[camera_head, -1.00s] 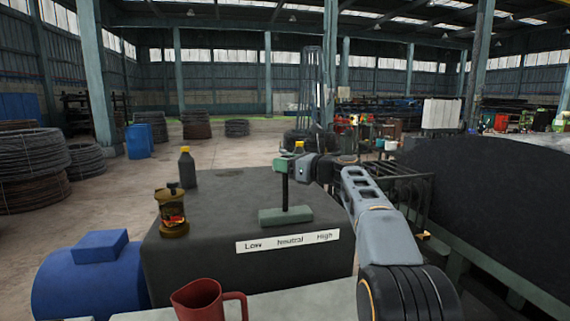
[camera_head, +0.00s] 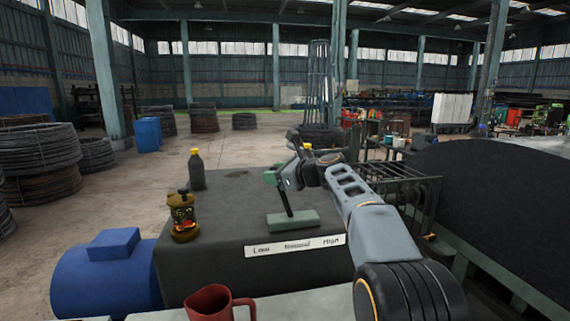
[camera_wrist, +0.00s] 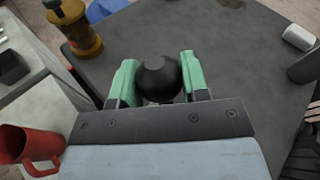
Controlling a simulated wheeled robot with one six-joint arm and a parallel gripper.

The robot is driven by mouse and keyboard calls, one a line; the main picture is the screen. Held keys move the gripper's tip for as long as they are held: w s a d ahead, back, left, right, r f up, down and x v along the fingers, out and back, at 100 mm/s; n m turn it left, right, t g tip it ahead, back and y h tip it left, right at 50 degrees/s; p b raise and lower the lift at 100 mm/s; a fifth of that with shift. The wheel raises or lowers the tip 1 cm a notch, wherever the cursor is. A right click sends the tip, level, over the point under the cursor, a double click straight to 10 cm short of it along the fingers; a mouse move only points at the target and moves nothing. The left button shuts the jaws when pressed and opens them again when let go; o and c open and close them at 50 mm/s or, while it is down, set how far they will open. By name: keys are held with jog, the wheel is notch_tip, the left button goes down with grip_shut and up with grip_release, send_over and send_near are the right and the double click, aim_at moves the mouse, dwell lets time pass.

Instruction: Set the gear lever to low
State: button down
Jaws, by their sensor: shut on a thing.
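The gear lever's dark shaft (camera_head: 286,200) rises from a green base block (camera_head: 293,220) on the dark machine housing. The shaft leans left at its top, toward the Low side of the white label plate (camera_head: 296,246), which reads Low, Neutral, High from left to right. My gripper (camera_head: 278,178) is at the top of the lever and hides its knob in the head view. In the wrist view, the round black knob (camera_wrist: 157,76) sits between the two green fingers of my gripper (camera_wrist: 157,82), which is shut on it. The base is hidden there.
A brass lantern (camera_head: 183,217) and a dark yellow-capped bottle (camera_head: 196,172) stand on the housing, left of the lever. A red mug (camera_head: 210,304) is at the front, and a blue tank (camera_head: 108,277) at the front left. The housing top between lantern and lever is clear.

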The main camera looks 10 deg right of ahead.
jog(key=shift+a, duration=0.55)
jog(key=shift+a+f, duration=0.65)
jog(key=shift+a, duration=0.25)
jog(key=c, duration=0.7)
grip_release()
jog(key=shift+a, duration=0.15)
jog(key=shift+o, duration=0.4)
jog(key=b+v, duration=0.2)
jog(key=v, duration=1.2)
jog(key=shift+b, duration=0.35)
jog(key=shift+r, duration=0.1)
